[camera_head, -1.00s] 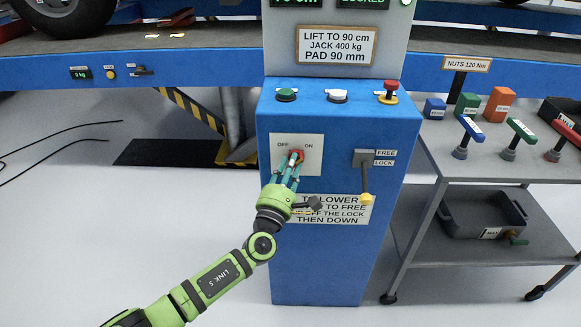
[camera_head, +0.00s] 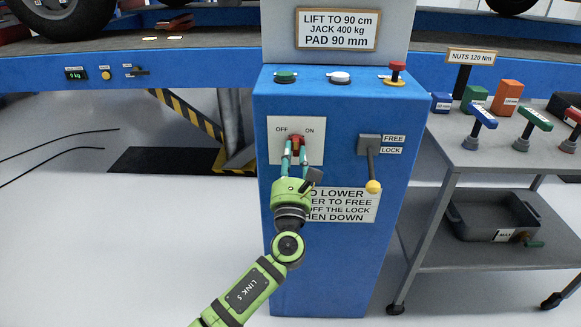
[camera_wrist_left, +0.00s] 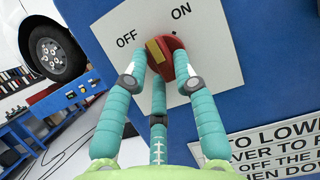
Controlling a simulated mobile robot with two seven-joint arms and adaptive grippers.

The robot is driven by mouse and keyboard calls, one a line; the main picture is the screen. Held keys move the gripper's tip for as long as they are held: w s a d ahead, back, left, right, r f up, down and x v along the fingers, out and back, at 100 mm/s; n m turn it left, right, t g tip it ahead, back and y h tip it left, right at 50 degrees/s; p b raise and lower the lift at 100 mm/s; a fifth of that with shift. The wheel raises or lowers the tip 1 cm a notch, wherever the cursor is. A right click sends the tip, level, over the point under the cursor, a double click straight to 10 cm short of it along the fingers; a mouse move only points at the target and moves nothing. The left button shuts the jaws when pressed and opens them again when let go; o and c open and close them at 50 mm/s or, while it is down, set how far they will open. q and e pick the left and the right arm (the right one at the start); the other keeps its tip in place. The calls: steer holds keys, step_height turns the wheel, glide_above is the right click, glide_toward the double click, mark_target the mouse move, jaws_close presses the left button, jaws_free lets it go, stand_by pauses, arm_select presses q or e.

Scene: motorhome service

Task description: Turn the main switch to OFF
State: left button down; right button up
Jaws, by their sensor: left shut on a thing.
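The main switch is a red knob (camera_head: 295,141) on a white plate (camera_head: 317,152) marked OFF at left and ON at right, on the front of the blue console. My left gripper (camera_head: 294,151) reaches up from below, shut on the knob. In the left wrist view, its teal fingers (camera_wrist_left: 158,80) are around the red knob (camera_wrist_left: 180,62). A yellow mark on the knob faces up-left there, between the two labels and nearer OFF. The fingers hide part of the knob. My right gripper is not in view.
A lock lever with a yellow ball (camera_head: 373,187) sits to the right of the switch. Green, white and red buttons (camera_head: 340,77) line the console top. A grey cart (camera_head: 465,148) with tools stands at the right. Floor at the left is mostly clear, with black cables.

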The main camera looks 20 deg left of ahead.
arm_select(q)
steer(key=n+y+b, duration=0.1)
steer(key=n, duration=0.2)
steer(key=d+n+g+y+b, duration=0.1)
steer(key=n, duration=0.1)
steer(key=shift+r+n+y+b, duration=0.25)
steer(key=shift+n+y+b, duration=0.05)
steer(key=n+y, duration=0.1)
steer(key=n, duration=0.1)
steer(key=n+g+b, duration=0.1)
steer(key=n, duration=0.1)
steer(key=shift+w+r+g+y, duration=0.1)
steer(key=shift+g+y, duration=0.2)
steer(key=shift+y, duration=0.1)
steer(key=shift+r+n+g+y+b, duration=0.1)
steer(key=shift+n+g+y+b, duration=0.35)
steer(key=shift+n, duration=1.25)
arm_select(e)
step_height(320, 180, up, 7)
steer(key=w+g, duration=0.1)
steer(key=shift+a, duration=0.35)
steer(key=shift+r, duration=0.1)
arm_select(q)
steer(key=c, duration=1.1)
jaws_free()
steer(key=shift+a, duration=0.1)
steer(key=shift+o, duration=0.2)
steer(key=shift+f, duration=0.2)
